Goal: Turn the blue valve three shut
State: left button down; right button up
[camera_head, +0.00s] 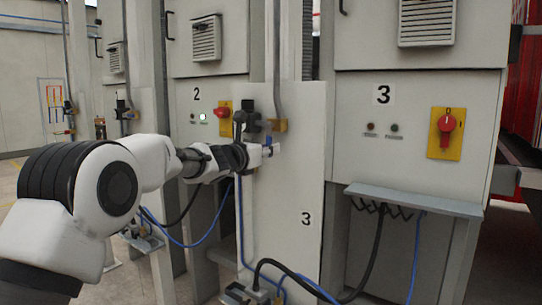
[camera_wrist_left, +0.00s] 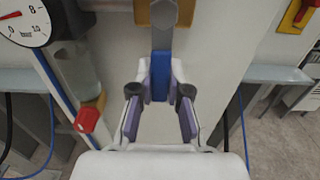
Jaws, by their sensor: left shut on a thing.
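The blue valve handle (camera_wrist_left: 161,75) is a flat blue lever on a grey metal bar, close in front of the light panel marked 3. In the left wrist view it stands upright between the purple-padded fingers of my left gripper (camera_wrist_left: 160,92). The gripper is shut on it. In the head view my left gripper (camera_head: 264,152) is at the upper left part of the panel, and only a small bit of the blue handle (camera_head: 269,140) shows there. The valve body is mostly hidden. My right gripper is not in view.
A pressure gauge (camera_wrist_left: 23,20) and a red knob (camera_wrist_left: 87,119) lie left of the handle in the wrist view. A red rotary switch on a yellow plate (camera_head: 445,132) is on the right cabinet. A grey shelf (camera_head: 415,200) juts out below it, with hanging cables.

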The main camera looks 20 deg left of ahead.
pick_arm(q)
jog(key=shift+f, duration=0.1)
dwell(0.3)
jog(key=c, duration=1.1)
grip_release()
jog(key=v, duration=1.2)
